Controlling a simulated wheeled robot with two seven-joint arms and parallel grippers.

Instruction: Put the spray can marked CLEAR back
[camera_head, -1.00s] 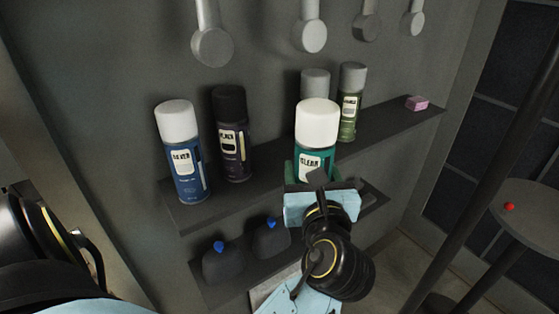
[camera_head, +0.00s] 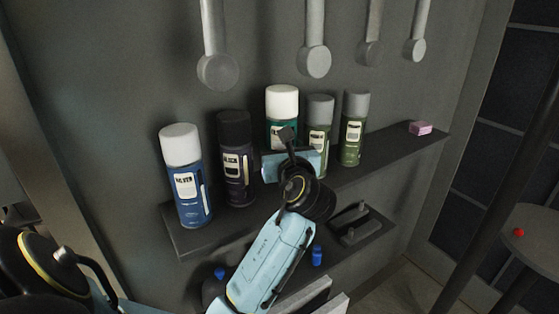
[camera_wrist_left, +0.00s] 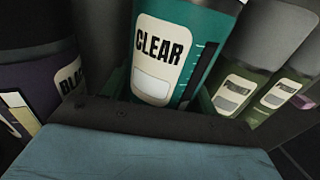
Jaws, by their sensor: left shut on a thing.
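The CLEAR spray can (camera_head: 282,103), teal with a white cap, is upright at the upper shelf, in the row between the black can (camera_head: 235,150) and a grey-capped green can (camera_head: 319,120). My left gripper (camera_head: 284,150) is shut around its lower body, in front of the shelf. The wrist view shows the CLEAR label (camera_wrist_left: 163,45) facing the camera, with a finger at each side. The can's base is hidden behind the gripper, so I cannot tell whether it touches the shelf (camera_head: 385,148). My right gripper is not in view.
A blue can (camera_head: 185,175) stands at the shelf's left end. Another green can (camera_head: 354,128) and a pink block (camera_head: 420,128) are to the right. A lower shelf holds blue-topped dark bottles and a dark tray (camera_head: 360,225). Grey round-ended tools hang above.

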